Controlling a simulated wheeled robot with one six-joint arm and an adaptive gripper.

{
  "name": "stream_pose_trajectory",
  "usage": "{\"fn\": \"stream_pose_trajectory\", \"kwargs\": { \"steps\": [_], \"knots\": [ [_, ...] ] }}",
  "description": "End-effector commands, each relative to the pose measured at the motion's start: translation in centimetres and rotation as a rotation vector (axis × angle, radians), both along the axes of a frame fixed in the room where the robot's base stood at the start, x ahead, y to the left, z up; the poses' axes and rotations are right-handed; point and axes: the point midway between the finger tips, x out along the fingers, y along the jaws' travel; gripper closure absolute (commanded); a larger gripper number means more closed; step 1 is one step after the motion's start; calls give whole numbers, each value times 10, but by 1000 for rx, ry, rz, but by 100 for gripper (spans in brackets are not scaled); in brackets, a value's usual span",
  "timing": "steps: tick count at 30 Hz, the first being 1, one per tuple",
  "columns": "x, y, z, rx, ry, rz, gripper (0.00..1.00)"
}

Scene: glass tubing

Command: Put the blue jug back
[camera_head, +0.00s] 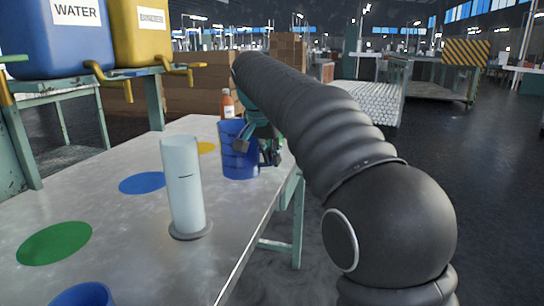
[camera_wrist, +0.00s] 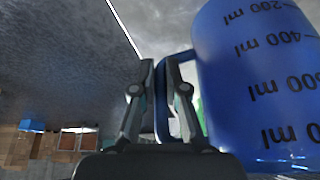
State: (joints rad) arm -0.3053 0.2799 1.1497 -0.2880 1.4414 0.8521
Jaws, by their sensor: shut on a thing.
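The blue jug (camera_head: 238,160) is upright near the right edge of the table (camera_head: 110,270), at the far end. I cannot tell whether its base touches the top. In the wrist view the jug (camera_wrist: 260,75) shows large on the right, with dark ml marks that read upside down. My gripper (camera_wrist: 162,75) is shut on the jug's handle, which runs between the two fingers. In the head view my gripper (camera_head: 262,143) is at the jug's right side, partly hidden by my arm. Blue (camera_head: 143,183), green (camera_head: 55,243) and yellow (camera_head: 207,147) discs mark the table.
A clear cylinder (camera_head: 183,185) stands on the table nearer than the jug. Another blue vessel (camera_head: 83,294) is cut off at the bottom. An orange bottle (camera_head: 227,104) stands behind the jug. Blue WATER (camera_head: 65,50) and yellow (camera_head: 140,40) tanks with taps are at the upper left.

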Motion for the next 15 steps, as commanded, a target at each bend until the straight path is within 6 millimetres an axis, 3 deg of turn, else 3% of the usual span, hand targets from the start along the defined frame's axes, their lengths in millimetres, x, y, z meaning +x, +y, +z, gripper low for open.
{"fn": "stream_pose_trajectory", "kwargs": {
  "steps": [1, 3, 5, 15],
  "knots": [
    [0, 0, -2, 0, 0, 0, 100],
    [0, 0, -2, 0, 0, 0, 75],
    [0, 0, -2, 0, 0, 0, 62],
    [0, 0, 2, 0, 0, 0, 62]
  ]
}}
